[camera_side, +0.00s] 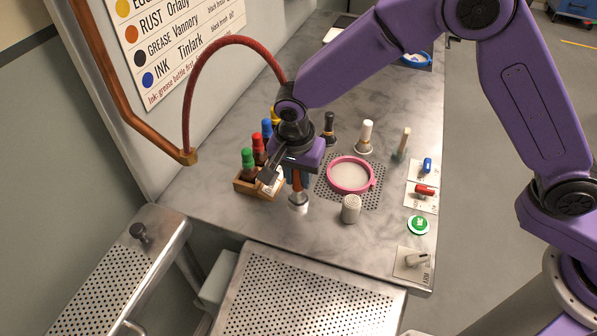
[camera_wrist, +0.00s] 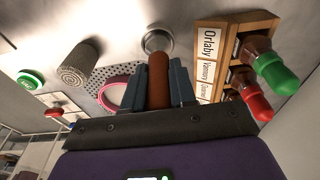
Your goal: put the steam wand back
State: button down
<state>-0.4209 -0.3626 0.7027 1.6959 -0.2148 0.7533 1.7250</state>
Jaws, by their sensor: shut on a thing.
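My gripper (camera_side: 297,178) points down over the grey marbled worktop, just right of a wooden bottle rack. It is shut on the brown handle (camera_side: 297,182) of what looks like the steam wand. The handle also shows between the fingers in the wrist view (camera_wrist: 158,82). A round silver metal piece (camera_side: 298,201) is at the handle's lower end; it shows in the wrist view too (camera_wrist: 158,42). I cannot tell whether it is the wand's head or a holder, or whether it touches the worktop. A red hose (camera_side: 215,55) arches from a copper pipe to behind my wrist.
The wooden rack (camera_side: 243,187) with colour-capped bottles stands close left. A pink ring (camera_side: 351,175) lies on a perforated patch to the right, with a grey knurled cylinder (camera_side: 351,208) in front. The worktop's front (camera_side: 310,240) is clear.

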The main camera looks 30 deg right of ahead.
jog(key=shift+f, duration=0.25)
dwell(0.4)
jog(key=c, duration=0.5)
grip_release()
dwell(0.4)
jog(key=shift+r, duration=3.75)
